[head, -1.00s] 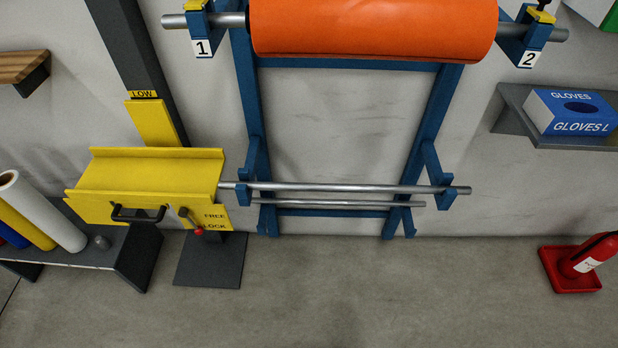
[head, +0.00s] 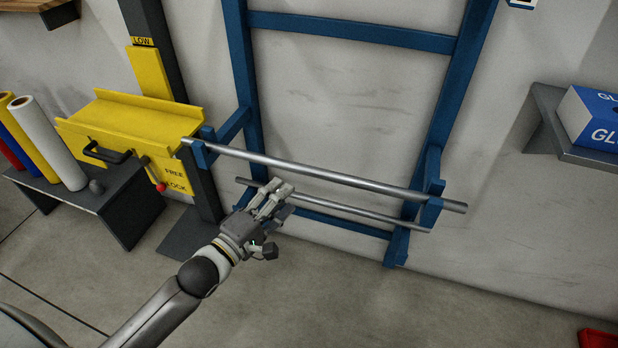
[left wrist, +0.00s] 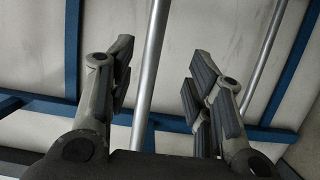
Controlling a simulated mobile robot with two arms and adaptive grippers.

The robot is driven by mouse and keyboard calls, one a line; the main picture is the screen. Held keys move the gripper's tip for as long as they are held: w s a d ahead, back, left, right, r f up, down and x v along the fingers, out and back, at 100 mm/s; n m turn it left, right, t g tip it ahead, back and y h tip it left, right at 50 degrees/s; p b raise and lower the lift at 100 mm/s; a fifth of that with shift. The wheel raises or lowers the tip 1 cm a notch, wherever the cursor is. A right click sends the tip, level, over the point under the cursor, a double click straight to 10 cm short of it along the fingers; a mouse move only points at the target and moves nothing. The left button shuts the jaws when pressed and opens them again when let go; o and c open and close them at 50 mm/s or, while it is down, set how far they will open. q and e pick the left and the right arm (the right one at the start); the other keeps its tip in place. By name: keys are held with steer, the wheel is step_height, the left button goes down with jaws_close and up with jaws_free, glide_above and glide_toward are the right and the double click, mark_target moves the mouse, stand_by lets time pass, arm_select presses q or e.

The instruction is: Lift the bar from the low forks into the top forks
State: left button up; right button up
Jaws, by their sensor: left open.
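A steel bar (head: 330,174) rests across the blue forks of the frame, in the left fork (head: 200,156) and the right fork (head: 430,212). A second, thinner-looking bar (head: 350,210) lies below it, partly hidden by my gripper. My left gripper (head: 277,190) is open and empty, with its fingers up at the bars near their left part. In the left wrist view, one bar (left wrist: 152,62) runs between the open fingers (left wrist: 158,72) and another bar (left wrist: 262,60) passes to the right. Which is which, and any contact, I cannot tell. The top forks and my right gripper are out of view.
A yellow lift carriage (head: 130,130) with a black handle, marked FREE and LOCK, stands left of the bars on a dark post. Coloured rolls (head: 45,145) stand on a low bench (head: 110,190). A shelf (head: 545,120) with a glove box (head: 595,118) is at right. The floor in front is clear.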

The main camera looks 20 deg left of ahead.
mark_target(306, 173)
arm_select(q)
steer(key=shift+d+r+b+x, duration=0.1)
steer(key=shift+r+b+x, duration=0.15)
steer(key=shift+x, duration=2.4)
steer(key=shift+d+r+b+x, duration=0.15)
steer(key=shift+b+x, duration=0.2)
steer(key=shift+x, duration=2.3)
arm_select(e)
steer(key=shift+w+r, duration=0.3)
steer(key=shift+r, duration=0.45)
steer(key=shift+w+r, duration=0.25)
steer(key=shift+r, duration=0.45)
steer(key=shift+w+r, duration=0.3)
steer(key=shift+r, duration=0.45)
arm_select(q)
jaws_close()
